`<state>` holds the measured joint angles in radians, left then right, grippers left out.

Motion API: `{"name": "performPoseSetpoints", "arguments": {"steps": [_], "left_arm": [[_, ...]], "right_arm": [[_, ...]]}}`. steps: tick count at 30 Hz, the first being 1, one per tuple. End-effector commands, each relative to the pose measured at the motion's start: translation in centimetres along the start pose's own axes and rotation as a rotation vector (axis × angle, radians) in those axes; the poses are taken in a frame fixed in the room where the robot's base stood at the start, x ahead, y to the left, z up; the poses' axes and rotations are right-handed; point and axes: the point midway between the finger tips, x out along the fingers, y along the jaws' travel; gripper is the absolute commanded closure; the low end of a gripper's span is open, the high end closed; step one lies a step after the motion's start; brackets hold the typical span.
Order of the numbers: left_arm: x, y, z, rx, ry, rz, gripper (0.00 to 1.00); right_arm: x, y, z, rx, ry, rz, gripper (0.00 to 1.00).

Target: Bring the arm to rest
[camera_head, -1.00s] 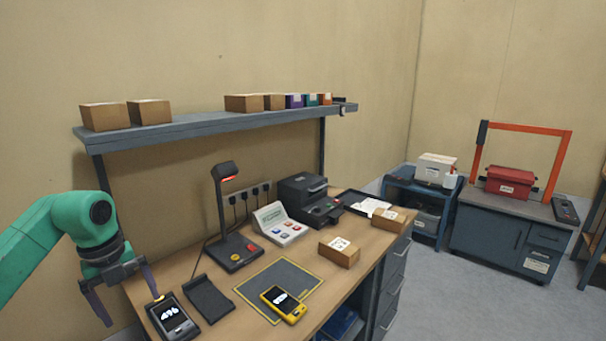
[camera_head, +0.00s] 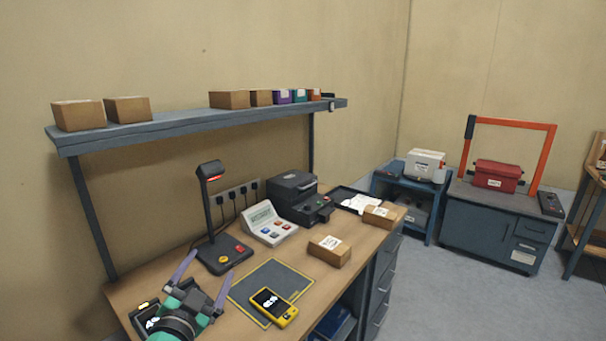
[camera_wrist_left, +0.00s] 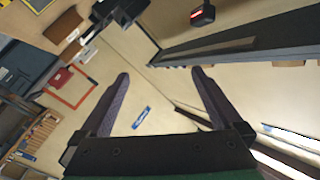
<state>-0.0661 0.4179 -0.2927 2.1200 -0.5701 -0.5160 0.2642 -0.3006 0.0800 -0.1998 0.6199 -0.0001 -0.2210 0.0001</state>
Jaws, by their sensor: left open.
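My left gripper (camera_head: 203,277) is at the lower left of the head view, over the near left part of the workbench (camera_head: 285,330). Its two purple fingers are spread apart with nothing between them. In the left wrist view the fingers (camera_wrist_left: 159,90) also stand apart and empty, with the wall and floor beyond. Part of a black device with a lit display (camera_head: 150,322) shows beside the gripper, which partly hides it. My right gripper is in neither view.
A yellow handheld device (camera_head: 288,313) lies on a dark mat (camera_head: 250,284). A scanner lamp (camera_head: 226,257), a keypad box (camera_head: 268,232), a black printer (camera_head: 293,190) and two cartons (camera_head: 329,258) stand on the bench. A shelf (camera_head: 200,125) with several boxes hangs above.

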Motion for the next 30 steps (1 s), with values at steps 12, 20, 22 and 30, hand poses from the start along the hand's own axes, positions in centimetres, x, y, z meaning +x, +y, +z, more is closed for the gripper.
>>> {"name": "performPoseSetpoints", "arguments": {"steps": [12, 20, 22, 30], "left_arm": [[-16.7, 9.2, 18.6, -0.38, -0.952, 0.288, 0.0], [-24.4, 14.2, 22.1, -0.449, -1.218, 0.481, 0.0], [-23.9, 15.9, 24.6, -0.446, -1.225, 0.483, 0.0], [-24.5, 24.0, 35.4, -0.434, -1.268, 0.505, 0.0]], "right_arm": [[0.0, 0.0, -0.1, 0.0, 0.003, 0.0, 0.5], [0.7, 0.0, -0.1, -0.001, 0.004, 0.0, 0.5], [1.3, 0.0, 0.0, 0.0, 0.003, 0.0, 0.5], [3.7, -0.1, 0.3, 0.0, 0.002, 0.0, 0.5]]}}
